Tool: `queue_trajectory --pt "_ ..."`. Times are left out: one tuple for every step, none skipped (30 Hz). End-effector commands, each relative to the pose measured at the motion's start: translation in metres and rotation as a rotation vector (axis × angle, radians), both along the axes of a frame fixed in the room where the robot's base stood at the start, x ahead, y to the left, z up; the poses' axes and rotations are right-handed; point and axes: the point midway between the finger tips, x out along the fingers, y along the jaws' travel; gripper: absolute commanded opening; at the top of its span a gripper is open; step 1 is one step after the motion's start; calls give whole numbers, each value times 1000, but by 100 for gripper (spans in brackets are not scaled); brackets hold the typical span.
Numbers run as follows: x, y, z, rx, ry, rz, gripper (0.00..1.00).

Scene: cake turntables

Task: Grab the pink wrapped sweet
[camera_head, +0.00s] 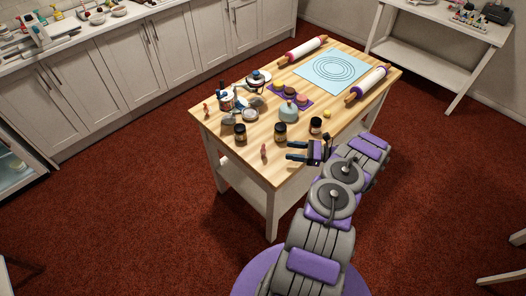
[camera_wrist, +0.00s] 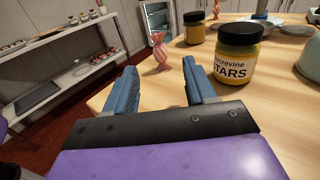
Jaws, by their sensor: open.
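The pink wrapped sweet (camera_wrist: 159,52) stands upright on the wooden table top, near its edge, in the wrist view. It lies beyond my open gripper (camera_wrist: 160,84), roughly in line with the gap between the two blue fingers, and nothing is between them. In the head view, a small pink sweet (camera_head: 264,151) stands near the table's front corner, to the left of my gripper (camera_head: 290,151). The fingers point left toward it and do not touch it. A similar small reddish piece (camera_head: 206,108) stands at the table's left end.
A dark-lidded jar labelled STARS (camera_wrist: 236,55) stands right of my gripper; another jar (camera_wrist: 195,28) is behind. The table (camera_head: 345,121) also bears a blue-grey pot (camera_head: 288,112), rolling pins (camera_head: 368,84) and a light blue mat (camera_head: 331,69). The table's front edge is close to the sweet.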

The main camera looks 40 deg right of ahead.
Motion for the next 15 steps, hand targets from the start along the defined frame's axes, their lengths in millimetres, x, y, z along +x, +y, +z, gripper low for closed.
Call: queue_trajectory --pt "7 7 0 2 -1 2 55" --pt "11 10 0 1 1 1 55" --pt "17 15 -1 -1 2 2 55" --pt "21 19 -2 1 1 3 55" --pt "25 24 -2 4 1 3 55" --pt "31 29 -2 5 3 4 55" --pt "35 33 -2 4 2 5 55" --pt "40 36 -2 2 1 3 55" --pt "45 40 -3 0 3 2 55" --pt "48 44 -3 -1 4 2 55" --pt "52 47 -2 1 2 2 55" --pt "56 50 -2 1 1 2 55" --pt "58 52 -2 1 1 2 55" --pt "60 54 -2 2 1 2 55" --pt "62 56 -1 2 1 2 55"
